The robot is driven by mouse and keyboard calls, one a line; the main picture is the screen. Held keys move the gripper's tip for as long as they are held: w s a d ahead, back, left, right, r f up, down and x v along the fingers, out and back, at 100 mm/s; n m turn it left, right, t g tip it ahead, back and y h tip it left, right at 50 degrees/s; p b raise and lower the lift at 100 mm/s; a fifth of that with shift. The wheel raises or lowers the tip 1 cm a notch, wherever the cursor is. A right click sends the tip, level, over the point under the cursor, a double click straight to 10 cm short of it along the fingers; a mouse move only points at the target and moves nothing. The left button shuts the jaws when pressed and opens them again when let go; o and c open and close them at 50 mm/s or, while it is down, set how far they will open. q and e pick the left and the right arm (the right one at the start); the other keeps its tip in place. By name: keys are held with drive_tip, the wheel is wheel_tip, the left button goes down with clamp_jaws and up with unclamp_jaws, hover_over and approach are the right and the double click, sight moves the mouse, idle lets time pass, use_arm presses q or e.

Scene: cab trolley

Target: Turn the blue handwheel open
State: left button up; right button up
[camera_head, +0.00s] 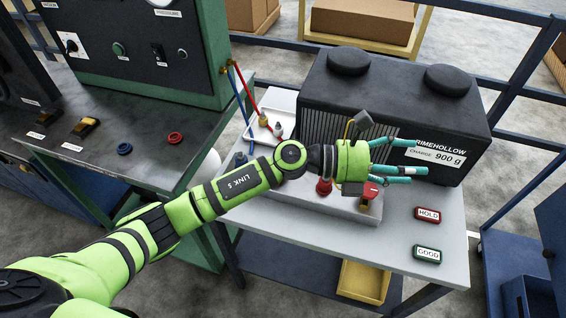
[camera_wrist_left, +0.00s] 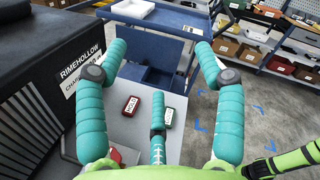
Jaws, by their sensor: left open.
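A dark blue knob (camera_head: 240,159) stands at the left end of a low grey block on the trolley, small in the head view. A flat blue ring (camera_head: 124,148) lies on the dark bench at left. I cannot tell for certain which is the blue handwheel. My left gripper (camera_head: 413,163) is open and empty, above the trolley's right part, well to the right of both and apart from them. Its three teal fingers spread in the left wrist view (camera_wrist_left: 158,75), pointing away from the blue parts, which are not seen there. My right gripper is in neither view.
A red knob (camera_head: 323,187) and red-yellow part (camera_head: 370,190) sit on the block under my left wrist. A black ribbed unit (camera_head: 395,100) stands behind. A red ring (camera_head: 175,138) lies on the bench.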

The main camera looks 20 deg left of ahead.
use_arm(q)
drive_tip(key=a+f+m+g+y, duration=0.4)
drive_tip(key=f+m+y, duration=0.2)
drive_tip(key=f+m, duration=0.15)
drive_tip(key=w+a+m+y, duration=0.1)
drive_tip(key=w+a+y, duration=0.1)
drive_tip(key=a, duration=0.5)
drive_tip(key=w+a+f+y, duration=0.1)
drive_tip(key=w+a+y, duration=0.1)
drive_tip(key=a+y, duration=0.3)
drive_tip(key=w+a+m+y, duration=0.1)
drive_tip(key=a+y, duration=0.3)
drive_tip(key=a, duration=0.5)
drive_tip(key=shift+w+a+f+m, duration=0.15)
drive_tip(key=shift+w+f+m, duration=0.05)
drive_tip(key=shift+w, duration=0.25)
drive_tip(key=shift+w+a+f+m, duration=0.15)
drive_tip(key=shift+w, duration=0.3)
drive_tip(key=shift+a+y, duration=0.4)
wheel_tip(320, 180, down, 6)
drive_tip(key=shift+d+r+p, duration=0.1)
drive_tip(key=shift+r+p, duration=0.05)
drive_tip(key=shift+p, duration=1)
drive_tip(key=shift+f, duration=0.6)
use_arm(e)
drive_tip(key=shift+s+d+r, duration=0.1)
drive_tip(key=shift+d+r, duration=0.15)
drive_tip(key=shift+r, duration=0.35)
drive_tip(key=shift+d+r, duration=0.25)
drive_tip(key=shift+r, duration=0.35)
